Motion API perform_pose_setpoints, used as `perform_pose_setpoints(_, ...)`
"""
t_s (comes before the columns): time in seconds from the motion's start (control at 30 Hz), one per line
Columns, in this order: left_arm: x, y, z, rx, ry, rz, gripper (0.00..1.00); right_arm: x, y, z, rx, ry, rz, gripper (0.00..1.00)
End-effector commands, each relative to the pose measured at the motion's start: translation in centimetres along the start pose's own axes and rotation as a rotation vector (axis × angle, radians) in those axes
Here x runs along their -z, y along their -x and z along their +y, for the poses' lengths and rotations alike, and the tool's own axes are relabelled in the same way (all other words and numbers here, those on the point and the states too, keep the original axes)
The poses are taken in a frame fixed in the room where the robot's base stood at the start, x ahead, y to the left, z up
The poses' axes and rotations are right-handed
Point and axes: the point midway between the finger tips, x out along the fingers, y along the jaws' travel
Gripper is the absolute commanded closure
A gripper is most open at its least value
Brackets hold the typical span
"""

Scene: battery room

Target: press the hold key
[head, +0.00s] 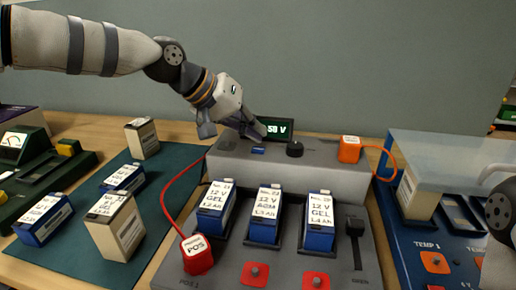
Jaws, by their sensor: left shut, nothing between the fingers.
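A grey battery tester (330,178) stands in the middle of the bench, with a small display (278,128) reading about 58 V, partly covered by my gripper. A small blue key (258,151) sits on its top face, left of a black knob (295,148); I take it for the hold key, but its label is unreadable. My left gripper (253,131) reaches in from the upper left, shut and empty. Its fingertips are just above and behind the blue key, in front of the display's left end; contact cannot be told. My right gripper is out of view.
Three blue batteries (265,217) stand in the tester's bays. A red probe (197,254) and an orange probe (349,149) have cables. More batteries (114,225) rest on a green mat (165,180) at left. A blue station with a clear cover (440,155) stands at right.

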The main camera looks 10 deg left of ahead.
Motion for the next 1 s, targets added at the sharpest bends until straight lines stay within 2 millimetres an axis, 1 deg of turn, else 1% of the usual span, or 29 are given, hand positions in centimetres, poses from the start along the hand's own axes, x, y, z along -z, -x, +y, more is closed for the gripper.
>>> perform_pose_setpoints(0.23,0.1,0.1,0.1,0.000,0.001,0.000,1.00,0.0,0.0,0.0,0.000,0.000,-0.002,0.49)
perform_pose_setpoints(0.7,2.4,3.2,2.3,0.000,0.000,0.001,1.00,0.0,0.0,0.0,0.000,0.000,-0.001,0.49)
perform_pose_setpoints(1.0,2.5,3.4,2.5,0.000,0.001,0.000,1.00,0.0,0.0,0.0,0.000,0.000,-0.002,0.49)
